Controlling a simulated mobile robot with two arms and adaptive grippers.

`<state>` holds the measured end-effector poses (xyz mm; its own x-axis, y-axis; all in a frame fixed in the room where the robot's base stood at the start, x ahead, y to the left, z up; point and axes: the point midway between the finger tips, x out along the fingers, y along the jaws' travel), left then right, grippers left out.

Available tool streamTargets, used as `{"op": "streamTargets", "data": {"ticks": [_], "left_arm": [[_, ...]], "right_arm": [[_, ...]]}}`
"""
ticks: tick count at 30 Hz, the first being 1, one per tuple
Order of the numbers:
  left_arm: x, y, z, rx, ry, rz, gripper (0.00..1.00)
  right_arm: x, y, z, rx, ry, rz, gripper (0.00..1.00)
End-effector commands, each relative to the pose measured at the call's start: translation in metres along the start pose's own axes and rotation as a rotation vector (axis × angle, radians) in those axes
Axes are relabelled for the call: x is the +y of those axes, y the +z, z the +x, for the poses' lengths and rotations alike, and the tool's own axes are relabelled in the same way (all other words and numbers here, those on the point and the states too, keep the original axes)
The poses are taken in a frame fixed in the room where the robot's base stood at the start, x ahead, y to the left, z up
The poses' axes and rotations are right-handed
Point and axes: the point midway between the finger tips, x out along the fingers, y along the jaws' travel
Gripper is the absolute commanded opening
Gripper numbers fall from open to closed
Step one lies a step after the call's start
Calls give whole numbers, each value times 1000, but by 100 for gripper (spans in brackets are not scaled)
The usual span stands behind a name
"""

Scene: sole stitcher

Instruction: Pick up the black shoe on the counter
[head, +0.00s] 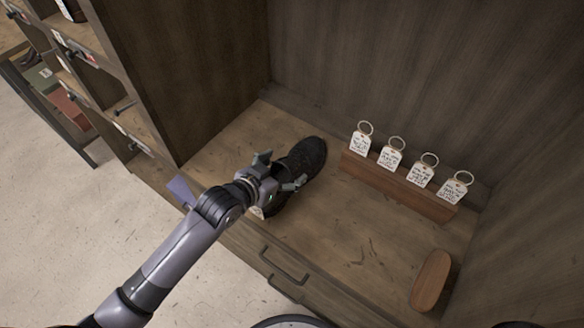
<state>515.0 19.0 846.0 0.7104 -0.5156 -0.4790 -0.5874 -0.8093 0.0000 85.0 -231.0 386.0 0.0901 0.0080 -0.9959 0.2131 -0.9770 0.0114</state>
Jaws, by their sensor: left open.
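The black shoe (305,158) lies on the wooden counter (350,225), its rounded end pointing up and to the right. My left gripper (279,172) is over the shoe's nearer end, with one finger on each side of it. The gripper is open. Part of the shoe is hidden by the gripper and wrist, so I cannot tell whether the fingers touch it. My right gripper is not in view.
A wooden rack (395,186) with several ringed tags stands behind and right of the shoe. A brown wooden block (431,281) lies at the right. Dark wooden walls enclose the counter. A drawer handle (284,266) is on the front. Free counter lies right of the shoe.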

Motion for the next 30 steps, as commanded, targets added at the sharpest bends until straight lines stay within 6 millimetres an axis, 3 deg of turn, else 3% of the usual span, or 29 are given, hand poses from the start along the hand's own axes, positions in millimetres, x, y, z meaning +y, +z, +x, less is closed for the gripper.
{"op": "streamTargets", "data": {"ticks": [6,14,30], "left_arm": [[1,0,20,1,1,1,79],[1,0,21,0,1,1,79],[1,0,21,0,1,0,43]], "right_arm": [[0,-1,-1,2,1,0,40],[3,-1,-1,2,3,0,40],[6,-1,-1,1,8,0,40]]}}
